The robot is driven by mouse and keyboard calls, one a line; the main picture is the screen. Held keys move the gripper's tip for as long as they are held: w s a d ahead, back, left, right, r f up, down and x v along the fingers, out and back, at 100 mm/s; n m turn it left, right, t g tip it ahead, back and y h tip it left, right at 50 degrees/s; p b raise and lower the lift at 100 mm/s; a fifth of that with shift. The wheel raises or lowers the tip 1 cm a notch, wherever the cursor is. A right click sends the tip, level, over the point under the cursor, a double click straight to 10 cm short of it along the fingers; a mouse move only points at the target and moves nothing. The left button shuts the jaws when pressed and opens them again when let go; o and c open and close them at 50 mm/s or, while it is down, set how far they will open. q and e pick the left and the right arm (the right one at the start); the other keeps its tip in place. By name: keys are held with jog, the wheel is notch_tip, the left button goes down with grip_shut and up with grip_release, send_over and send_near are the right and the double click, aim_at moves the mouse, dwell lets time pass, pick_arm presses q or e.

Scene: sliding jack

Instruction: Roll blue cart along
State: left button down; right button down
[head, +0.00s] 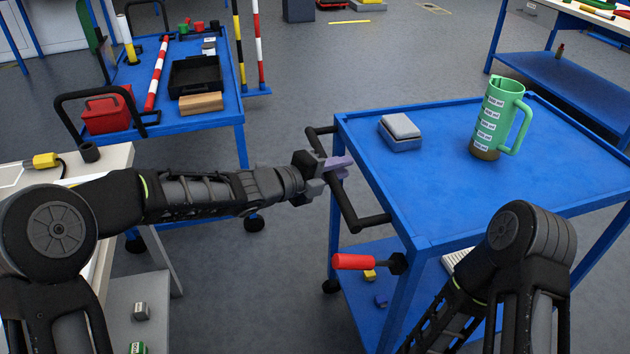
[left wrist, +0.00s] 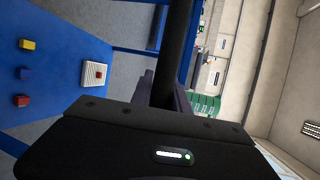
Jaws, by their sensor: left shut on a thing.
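The blue cart (head: 440,205) stands at the right in the head view, with a black push handle (head: 349,208) along its left side. My left gripper (head: 338,166), with purple fingers, is shut on this handle near its far end. In the left wrist view the black handle bar (left wrist: 178,45) runs up between the fingers. On the cart's top are a green measuring jug (head: 497,118) and a grey-and-blue box (head: 400,131). My right arm shows at the lower right in the head view, over the cart's near side, and its gripper is not in view.
A second blue cart (head: 205,120), with a black tray (head: 196,76), a red box (head: 107,113) and poles, stands at the left. A blue workbench (head: 560,78) is at the far right. Grey floor (head: 285,125) lies free between the carts. A red-handled tool (head: 358,262) shows low on the near cart.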

aim_at(359, 164)
pick_arm(q)
jog(key=d, duration=0.2)
jog(key=w+d+b, duration=0.1)
jog(key=d, duration=0.2)
jog(key=shift+d, duration=0.2)
jog(key=shift+r, duration=0.1)
jog(key=c, duration=1.6)
grip_release()
jog(key=shift+w+d, duration=0.1)
jog(key=shift+d, duration=0.05)
jog(key=o, duration=0.3)
jog(key=shift+r, duration=0.1)
jog(key=shift+o, duration=0.2)
jog(key=shift+a+r, duration=0.1)
jog(key=shift+a, duration=0.1)
jog(key=v, duration=0.7)
jog(key=shift+s+a+f, duration=0.2)
jog(key=shift+a+f, duration=0.05)
jog(key=shift+f, duration=0.05)
